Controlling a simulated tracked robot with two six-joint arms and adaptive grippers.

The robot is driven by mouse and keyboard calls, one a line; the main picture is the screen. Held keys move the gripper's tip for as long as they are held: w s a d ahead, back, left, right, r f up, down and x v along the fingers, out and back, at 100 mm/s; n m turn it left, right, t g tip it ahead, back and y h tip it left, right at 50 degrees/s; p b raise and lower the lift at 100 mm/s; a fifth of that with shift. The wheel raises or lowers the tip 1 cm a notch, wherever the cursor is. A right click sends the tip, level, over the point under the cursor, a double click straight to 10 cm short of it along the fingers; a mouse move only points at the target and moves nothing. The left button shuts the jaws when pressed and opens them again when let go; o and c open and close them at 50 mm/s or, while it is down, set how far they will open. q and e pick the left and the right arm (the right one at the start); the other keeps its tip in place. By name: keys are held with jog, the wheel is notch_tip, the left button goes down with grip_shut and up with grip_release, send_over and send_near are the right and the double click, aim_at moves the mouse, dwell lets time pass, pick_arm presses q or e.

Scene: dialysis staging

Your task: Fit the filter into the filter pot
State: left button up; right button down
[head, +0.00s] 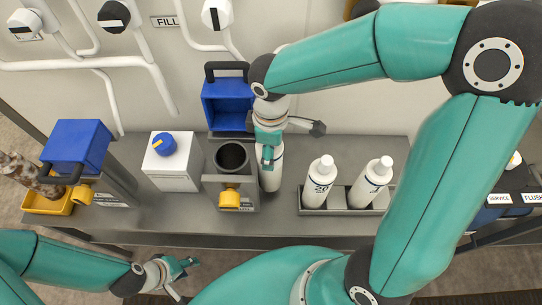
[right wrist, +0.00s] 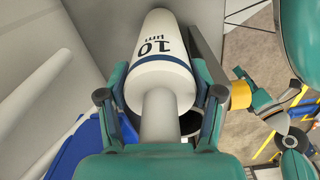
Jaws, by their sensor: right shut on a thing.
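The filter pot (head: 231,158) is a dark, open-topped cylinder in a grey stand, with a yellow valve (head: 229,198) at its front. Its hollow blue lid (head: 228,102) stands raised behind it. My right gripper (head: 268,150) is shut on a white filter (head: 270,178) just right of the pot. In the right wrist view the filter (right wrist: 165,45) reads "10 µm" and lies between both fingers (right wrist: 160,105). It hides part of the dark pot there. I cannot tell its height relative to the rim. My left gripper (head: 177,279) is open and empty at the lower left.
Two white filters (head: 320,183) (head: 371,183) stand in a grey rack (head: 340,210) to the right. A white box with a blue knob (head: 172,165) stands left of the pot. A blue-lidded unit (head: 76,145) is farther left. White pipes run along the back wall.

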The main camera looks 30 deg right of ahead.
jog(key=shift+f, duration=1.95)
jog(key=shift+f+b, duration=0.15)
jog(key=shift+b, duration=0.2)
jog(key=shift+c, duration=1)
grip_release()
